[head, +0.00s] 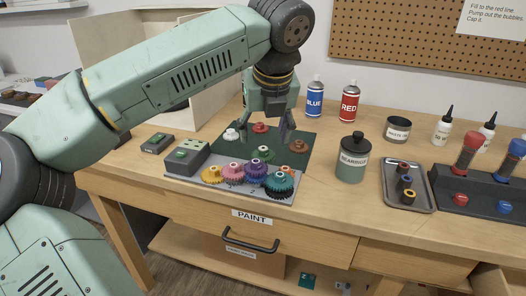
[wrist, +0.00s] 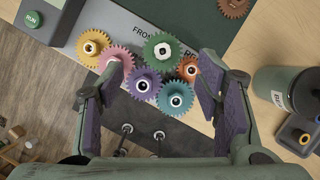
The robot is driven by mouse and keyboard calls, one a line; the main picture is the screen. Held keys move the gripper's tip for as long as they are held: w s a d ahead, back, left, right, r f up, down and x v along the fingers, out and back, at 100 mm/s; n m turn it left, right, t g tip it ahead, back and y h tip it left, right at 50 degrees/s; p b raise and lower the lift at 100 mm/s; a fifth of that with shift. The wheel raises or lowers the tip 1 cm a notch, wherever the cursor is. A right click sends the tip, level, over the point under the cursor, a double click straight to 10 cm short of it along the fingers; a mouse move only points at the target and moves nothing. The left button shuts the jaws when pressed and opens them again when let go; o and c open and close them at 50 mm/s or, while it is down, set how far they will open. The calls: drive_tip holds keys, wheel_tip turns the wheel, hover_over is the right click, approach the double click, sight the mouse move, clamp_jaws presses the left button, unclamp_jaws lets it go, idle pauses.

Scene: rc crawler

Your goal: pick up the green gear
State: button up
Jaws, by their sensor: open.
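The green gear (wrist: 164,50), with a pale hub, is upper middle in the wrist view, among other gears. In the head view a green gear (head: 264,153) shows behind the front row, partly hidden. A larger dark teal gear (head: 280,183) stands at the front right of that row. My gripper (head: 267,138) is open and empty, hanging above the gears. In the wrist view its fingers (wrist: 150,95) stand wide apart to the left and right, with the gears between and beyond them. No finger visibly touches the green gear.
Yellow (wrist: 91,47), pink (wrist: 116,57), purple (wrist: 143,84) and orange (wrist: 187,68) gears crowd around. A brown gear (head: 298,146) lies on the dark mat (head: 286,160). A bearings jar (head: 351,160) stands right, and a grey button box (head: 182,158) left.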

sight(262, 150)
drive_tip(key=p+x, duration=0.1)
drive_tip(key=x, duration=0.1)
drive_tip(key=p+x, duration=0.1)
drive_tip(key=x, duration=0.1)
drive_tip(key=shift+w+d+f, duration=0.1)
drive_tip(key=shift+w+f, duration=0.15)
drive_tip(key=shift+w, duration=0.1)
drive_tip(key=shift+w+f, duration=0.2)
drive_tip(key=shift+f, duration=0.35)
drive_tip(key=shift+c, duration=0.6)
drive_tip(key=c, duration=1)
